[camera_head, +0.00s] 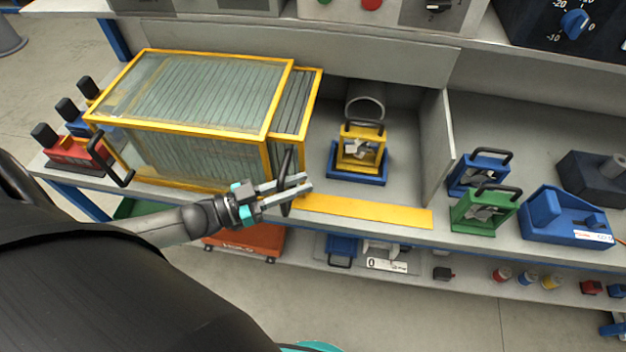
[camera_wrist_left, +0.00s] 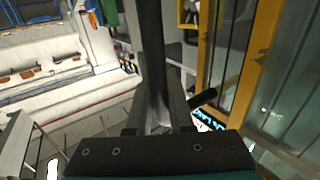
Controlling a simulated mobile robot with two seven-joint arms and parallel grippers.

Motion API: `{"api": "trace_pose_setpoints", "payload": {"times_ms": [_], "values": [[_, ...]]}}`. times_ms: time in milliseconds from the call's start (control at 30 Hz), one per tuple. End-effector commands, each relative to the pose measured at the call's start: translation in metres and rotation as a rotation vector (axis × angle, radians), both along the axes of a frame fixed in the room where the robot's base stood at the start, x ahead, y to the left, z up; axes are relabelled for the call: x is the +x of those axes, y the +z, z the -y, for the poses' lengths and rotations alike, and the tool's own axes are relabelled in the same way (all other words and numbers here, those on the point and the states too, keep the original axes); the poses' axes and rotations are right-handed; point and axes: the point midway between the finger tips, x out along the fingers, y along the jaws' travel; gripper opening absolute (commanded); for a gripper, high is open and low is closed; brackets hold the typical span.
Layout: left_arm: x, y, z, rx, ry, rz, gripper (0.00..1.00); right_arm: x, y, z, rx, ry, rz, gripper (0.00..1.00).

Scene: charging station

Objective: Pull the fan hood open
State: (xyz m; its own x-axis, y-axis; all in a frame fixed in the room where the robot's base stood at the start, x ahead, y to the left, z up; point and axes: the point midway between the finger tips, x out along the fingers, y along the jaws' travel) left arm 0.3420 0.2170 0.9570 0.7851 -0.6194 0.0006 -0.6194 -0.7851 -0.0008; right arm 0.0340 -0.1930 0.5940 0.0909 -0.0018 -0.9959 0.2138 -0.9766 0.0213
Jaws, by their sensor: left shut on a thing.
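The fan hood (camera_head: 190,120) is a yellow-framed box with clear panels, on the left part of the bench in the head view. A narrower yellow-framed section (camera_head: 297,100) shows at its right end. A dark upright handle (camera_head: 287,168) stands at that end. My left gripper (camera_head: 290,190) is shut on this handle. In the left wrist view the handle (camera_wrist_left: 148,50) runs up between the fingers, and the hood's yellow frame (camera_wrist_left: 245,70) is to the right. My right gripper is not in view.
A yellow unit on a blue base (camera_head: 358,158) stands right of the hood, behind a yellow strip (camera_head: 365,212). A grey divider (camera_head: 437,140) separates it from blue and green units. A black handle (camera_head: 108,160) sits at the hood's left end, near red and blue units.

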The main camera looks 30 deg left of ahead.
Motion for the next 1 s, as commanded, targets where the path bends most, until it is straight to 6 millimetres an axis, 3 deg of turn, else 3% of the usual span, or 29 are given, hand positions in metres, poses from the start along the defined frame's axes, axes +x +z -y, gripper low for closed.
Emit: {"api": "trace_pose_setpoints", "payload": {"times_ms": [367, 400, 633, 1000], "values": [[-0.0012, -0.0011, -0.0025, 0.0, 0.001, -0.003, 0.0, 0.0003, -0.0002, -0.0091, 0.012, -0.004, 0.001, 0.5], [-0.0012, -0.0011, -0.0025, 0.0, 0.001, -0.003, 0.22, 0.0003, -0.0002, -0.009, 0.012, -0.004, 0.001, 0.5], [-0.001, -0.0009, -0.0021, 0.0, 0.001, -0.002, 0.48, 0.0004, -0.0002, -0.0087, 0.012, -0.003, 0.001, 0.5], [-0.0007, -0.0004, -0.0018, -0.001, 0.0, -0.001, 0.5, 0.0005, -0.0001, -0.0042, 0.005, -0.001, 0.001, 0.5]]}}
